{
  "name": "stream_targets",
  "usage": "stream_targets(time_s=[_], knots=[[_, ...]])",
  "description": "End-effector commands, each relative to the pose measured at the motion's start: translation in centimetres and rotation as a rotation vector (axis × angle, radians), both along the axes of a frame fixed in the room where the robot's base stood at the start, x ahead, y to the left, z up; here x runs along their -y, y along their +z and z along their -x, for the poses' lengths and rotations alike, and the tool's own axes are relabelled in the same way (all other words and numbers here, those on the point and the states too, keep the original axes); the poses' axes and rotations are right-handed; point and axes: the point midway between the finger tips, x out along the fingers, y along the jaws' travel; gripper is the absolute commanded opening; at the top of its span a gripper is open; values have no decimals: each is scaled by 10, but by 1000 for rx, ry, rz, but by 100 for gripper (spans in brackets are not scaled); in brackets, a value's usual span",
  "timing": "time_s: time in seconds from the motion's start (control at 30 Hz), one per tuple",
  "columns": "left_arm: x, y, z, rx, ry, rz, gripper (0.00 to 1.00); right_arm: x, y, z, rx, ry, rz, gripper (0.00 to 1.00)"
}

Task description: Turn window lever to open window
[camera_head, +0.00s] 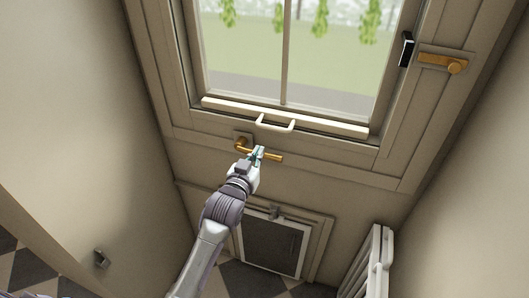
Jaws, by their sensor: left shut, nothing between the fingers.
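The window (340,60) fills the upper middle of the view, with a pale frame and a pale handle (275,125) on its lower rail. A brass lever (272,156) sits just below the window frame, lying roughly level, with its pivot at the left. My left gripper (259,153) is at the lever, overlapping its middle in the view. Its fingers look shut with nothing between them. I cannot tell whether they touch the lever. A second brass lever (445,63) is on a plate to the right of the window. My right gripper is out of view.
A small framed panel (273,245) is low in the wall under the lever. A small metal fitting (101,259) is on the left wall. The floor has dark and light tiles.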

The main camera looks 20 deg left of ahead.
Motion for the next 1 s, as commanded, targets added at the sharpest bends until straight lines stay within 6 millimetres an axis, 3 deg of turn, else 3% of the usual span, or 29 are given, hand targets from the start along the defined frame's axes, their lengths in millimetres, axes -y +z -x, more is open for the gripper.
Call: stream_targets(time_s=[0.2, 0.3, 0.5, 1.0], knots=[[2, -3, -45, -3, 0, 1, 0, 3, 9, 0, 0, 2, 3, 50], [2, -23, -45, -6, 0, 1, 0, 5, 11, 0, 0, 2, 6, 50], [2, -39, -48, -2, 0, 0, 0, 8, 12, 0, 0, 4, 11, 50], [2, -44, -50, 0, 0, -7, 0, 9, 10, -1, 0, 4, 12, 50]])
